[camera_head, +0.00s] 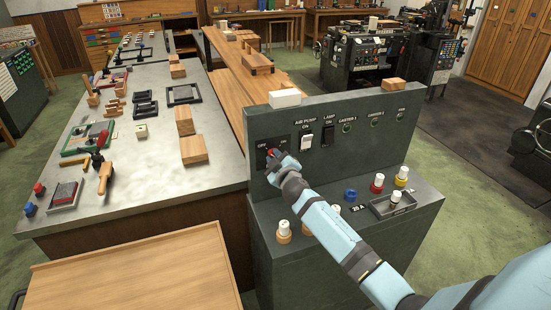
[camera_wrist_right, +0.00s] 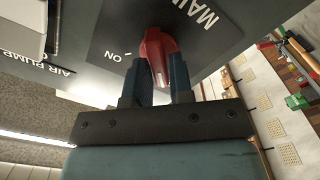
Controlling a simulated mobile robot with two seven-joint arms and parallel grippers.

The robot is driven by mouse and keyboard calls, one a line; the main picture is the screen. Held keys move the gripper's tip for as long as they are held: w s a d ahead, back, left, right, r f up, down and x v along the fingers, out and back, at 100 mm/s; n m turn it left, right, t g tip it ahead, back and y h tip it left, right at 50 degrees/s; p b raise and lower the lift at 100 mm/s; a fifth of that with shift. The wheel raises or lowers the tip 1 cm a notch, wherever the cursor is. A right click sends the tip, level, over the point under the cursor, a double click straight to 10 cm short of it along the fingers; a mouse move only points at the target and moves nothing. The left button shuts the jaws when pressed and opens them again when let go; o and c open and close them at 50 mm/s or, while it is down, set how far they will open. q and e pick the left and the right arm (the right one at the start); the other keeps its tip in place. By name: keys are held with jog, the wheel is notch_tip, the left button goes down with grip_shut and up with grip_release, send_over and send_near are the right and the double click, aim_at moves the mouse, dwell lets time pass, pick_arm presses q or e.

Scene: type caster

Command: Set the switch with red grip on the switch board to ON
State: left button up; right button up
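The switch with the red grip sits on a dark plate (camera_head: 262,148) at the left end of the grey-green switch board (camera_head: 375,150). In the head view, my right gripper (camera_head: 277,156) is at this plate and mostly covers the switch. In the right wrist view, the red grip (camera_wrist_right: 158,52) stands between the two fingers of my right gripper (camera_wrist_right: 160,80), which appear closed against its sides. The plate there (camera_wrist_right: 112,42) carries the letters "ON" beside the grip and part of the word "MAIN". I cannot tell which way the grip is set. My left gripper is not in view.
A white rocker switch (camera_head: 307,142) and a black lamp switch (camera_head: 327,136) are right of the plate. Bottles and a small tray (camera_head: 405,206) stand on the ledge. A long workbench (camera_head: 145,190) is at left.

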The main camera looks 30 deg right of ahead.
grip_shut()
jog(key=shift+m, duration=0.3)
jog(key=shift+s+d+m+p, duration=0.1)
jog(key=shift+d+m+p, duration=0.15)
jog(key=shift+m, duration=2.6)
jog(key=shift+d+m+p, duration=0.1)
jog(key=shift+m+p, duration=0.25)
jog(key=shift+m, duration=2.55)
jog(key=shift+s+d+m+p, duration=0.1)
jog(key=shift+d+m+p, duration=0.15)
jog(key=shift+m, duration=2.6)
